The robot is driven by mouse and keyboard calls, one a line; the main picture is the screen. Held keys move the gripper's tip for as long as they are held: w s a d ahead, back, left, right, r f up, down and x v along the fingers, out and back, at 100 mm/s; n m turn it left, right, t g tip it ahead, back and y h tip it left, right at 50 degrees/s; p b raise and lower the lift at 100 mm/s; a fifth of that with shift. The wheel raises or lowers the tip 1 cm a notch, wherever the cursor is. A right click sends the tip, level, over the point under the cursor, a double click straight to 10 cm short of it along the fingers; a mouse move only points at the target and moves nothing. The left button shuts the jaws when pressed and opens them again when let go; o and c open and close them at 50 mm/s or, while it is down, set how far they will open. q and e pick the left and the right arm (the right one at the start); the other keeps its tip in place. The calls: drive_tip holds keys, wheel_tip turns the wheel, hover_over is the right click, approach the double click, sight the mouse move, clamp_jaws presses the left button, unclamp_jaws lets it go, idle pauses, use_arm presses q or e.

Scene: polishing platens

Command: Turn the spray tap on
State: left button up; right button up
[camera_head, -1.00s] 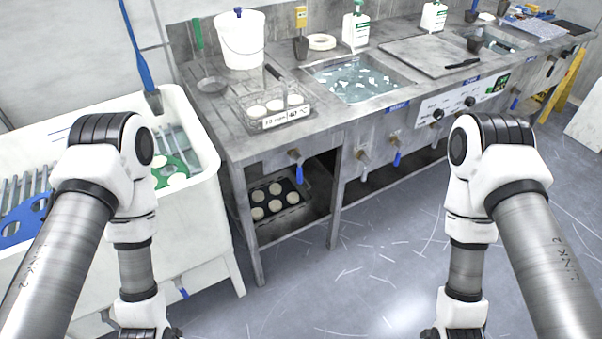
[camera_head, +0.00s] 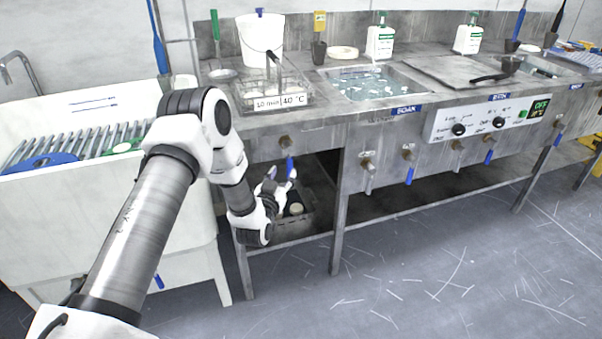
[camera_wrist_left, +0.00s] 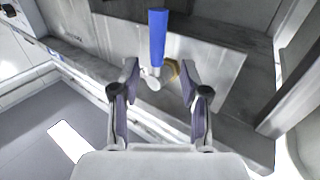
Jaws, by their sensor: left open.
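A tap with a blue lever (camera_head: 290,165) sticks out of the front panel at the left end of the steel bench. In the left wrist view the blue lever (camera_wrist_left: 157,36) shows with its brass fitting (camera_wrist_left: 173,70) behind it. My left gripper (camera_head: 280,178) is open in front of this tap. In the left wrist view its fingers (camera_wrist_left: 160,82) stand on either side of the tap's pale body, apart from it. No label naming this tap is readable. My right gripper is out of view.
Several more taps (camera_head: 409,172) line the panel to the right, beside a control panel (camera_head: 480,121). A white basin (camera_head: 60,200) with a grey rack stands at the left. Bench legs (camera_head: 338,220) and a lower shelf (camera_head: 400,205) are below. The floor in front is clear.

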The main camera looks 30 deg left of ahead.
sight(289, 165)
use_arm(q)
drive_tip(key=x, duration=0.6)
drive_tip(key=shift+w+d+b, duration=0.2)
drive_tip(key=shift+b, duration=0.1)
clamp_jaws()
